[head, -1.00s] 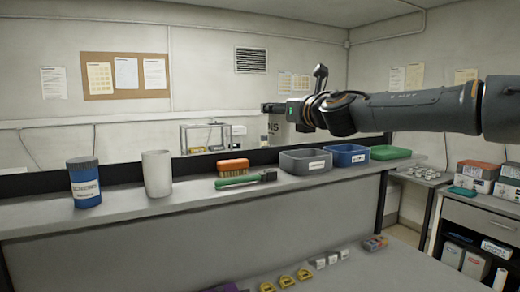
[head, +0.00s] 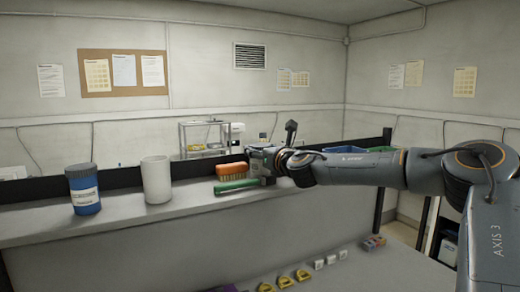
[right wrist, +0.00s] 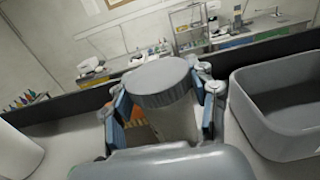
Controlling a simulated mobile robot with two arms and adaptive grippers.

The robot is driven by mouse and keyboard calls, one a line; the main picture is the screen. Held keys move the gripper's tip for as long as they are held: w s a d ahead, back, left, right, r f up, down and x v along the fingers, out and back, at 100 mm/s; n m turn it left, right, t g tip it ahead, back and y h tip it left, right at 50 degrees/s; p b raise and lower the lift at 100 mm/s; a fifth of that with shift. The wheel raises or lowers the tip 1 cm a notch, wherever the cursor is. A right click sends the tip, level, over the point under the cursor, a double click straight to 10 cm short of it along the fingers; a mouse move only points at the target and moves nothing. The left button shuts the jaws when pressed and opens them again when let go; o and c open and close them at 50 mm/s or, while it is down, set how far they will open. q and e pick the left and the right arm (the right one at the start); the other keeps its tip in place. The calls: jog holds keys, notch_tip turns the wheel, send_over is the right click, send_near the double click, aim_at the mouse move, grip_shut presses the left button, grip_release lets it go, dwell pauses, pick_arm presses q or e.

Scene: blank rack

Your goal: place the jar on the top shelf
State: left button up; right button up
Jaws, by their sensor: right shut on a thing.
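A jar (right wrist: 162,82) with a grey lid and a clear-looking greyish body is upright between the blue-padded fingers of my right gripper (right wrist: 163,112), which is shut on it. In the head view the right gripper (head: 263,160) is low over the top shelf (head: 110,226), just right of the brush. The jar is hard to make out there. I cannot tell whether its base touches the shelf. My left gripper is out of view.
On the shelf stand a blue labelled canister (head: 84,190) and a white cylinder (head: 157,180). An orange brush (head: 231,171) and a green-handled tool (head: 238,185) lie beside the gripper. A grey bin (right wrist: 282,128) is close on the right. The shelf front is clear.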

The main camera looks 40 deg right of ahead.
jog(key=shift+d, duration=0.1)
jog(key=shift+f+b, duration=0.1)
jog(key=shift+b, duration=0.2)
jog(key=o, duration=1.2)
jog(key=shift+c, duration=0.2)
jog(key=shift+r+p, duration=0.35)
jog(key=shift+p, duration=0.05)
jog(key=shift+s+a+f, duration=0.1)
jog(key=shift+s+a, duration=0.1)
jog(key=shift+s, duration=0.1)
jog(key=b+v, duration=0.3)
jog(key=v, duration=0.8)
jog(key=shift+s, duration=0.25)
